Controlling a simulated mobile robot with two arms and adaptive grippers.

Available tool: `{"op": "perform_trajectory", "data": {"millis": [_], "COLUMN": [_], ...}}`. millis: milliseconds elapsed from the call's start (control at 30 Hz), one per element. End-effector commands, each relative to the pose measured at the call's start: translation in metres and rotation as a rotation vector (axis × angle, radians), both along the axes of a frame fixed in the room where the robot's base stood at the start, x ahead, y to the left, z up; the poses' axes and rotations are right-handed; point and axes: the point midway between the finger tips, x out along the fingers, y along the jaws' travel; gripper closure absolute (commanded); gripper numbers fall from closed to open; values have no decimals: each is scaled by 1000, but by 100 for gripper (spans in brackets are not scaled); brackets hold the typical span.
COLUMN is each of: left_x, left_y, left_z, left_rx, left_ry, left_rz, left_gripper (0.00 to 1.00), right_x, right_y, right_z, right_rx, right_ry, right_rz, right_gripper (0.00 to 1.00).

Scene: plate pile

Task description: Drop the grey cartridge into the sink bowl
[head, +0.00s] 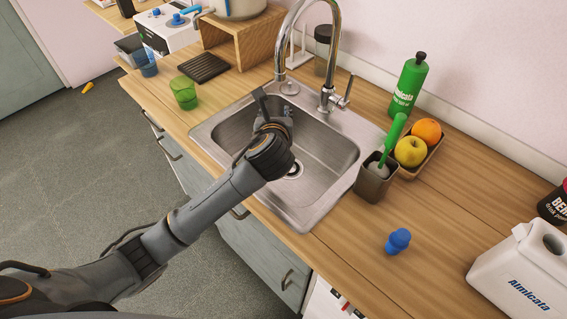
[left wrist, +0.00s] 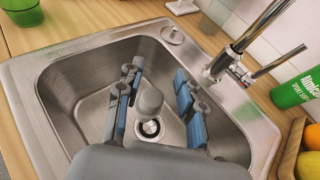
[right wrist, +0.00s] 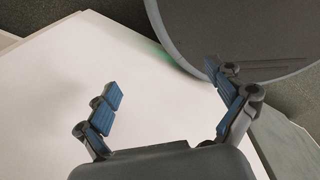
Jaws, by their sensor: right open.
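The steel sink bowl (head: 330,150) is set into the wooden counter and also fills much of the left wrist view (left wrist: 75,85). My left gripper (head: 277,103) is over the bowl. In the left wrist view its fingers (left wrist: 158,72) are apart. The grey cartridge (left wrist: 151,100) shows between them, clear of both fingers, just beyond the drain in the picture. I cannot tell whether it rests on the bowl floor or is above it. In the head view my arm and gripper hide it. My right gripper (right wrist: 163,80) is open and empty beside a white surface.
A chrome faucet (head: 330,60) rises behind the bowl. A brush holder (head: 373,182), a fruit tray (head: 432,158) and a green bottle (head: 408,88) stand right of the sink. A green cup (head: 184,93) is on the left. A blue object (head: 398,240) stands on the open counter.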

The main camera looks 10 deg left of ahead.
Motion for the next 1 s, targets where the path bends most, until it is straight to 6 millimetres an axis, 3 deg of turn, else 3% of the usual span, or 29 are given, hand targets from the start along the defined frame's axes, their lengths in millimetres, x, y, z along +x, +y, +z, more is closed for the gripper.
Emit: {"op": "perform_trajectory", "data": {"millis": [467,800,1000], "left_x": [-9,-72,-100], "left_y": [-2,-13,-18], "left_z": [3,30,42], "left_rx": [1,-2,-1], "left_ry": [0,-1,0], "left_rz": [-1,-3,-3], "left_gripper": [48,48,48], "right_x": [-4,-3,-2], "right_y": [-3,-1,-1], "right_z": [0,0,0], "right_rx": [-4,-1,-1], "right_ry": [6,5,4], "right_rz": [2,0,0], "right_gripper": [6,6,6]}}
